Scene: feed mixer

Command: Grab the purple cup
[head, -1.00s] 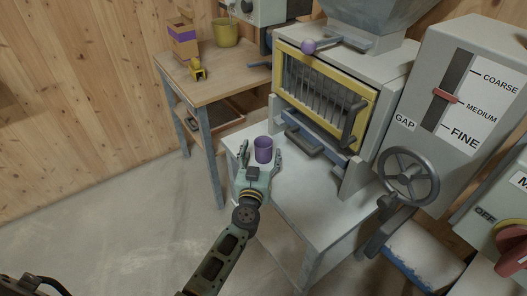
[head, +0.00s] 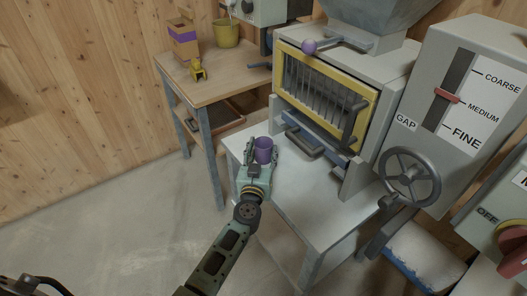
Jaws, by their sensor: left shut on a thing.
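The purple cup (head: 263,147) stands upright on the light grey metal table below the machine's yellow-framed grille, near the table's left back part. My left gripper (head: 262,153) comes in from the front with a finger on each side of the cup and is shut on it. The lower front of the cup is partly hidden by the gripper.
The grey table (head: 310,205) is bare to the right of the cup. A handle bar (head: 304,142) on the machine juts out just right of and behind the cup. A wooden bench (head: 215,78) with a yellow bucket (head: 226,33) stands at the back left. A handwheel (head: 409,177) sticks out at the right.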

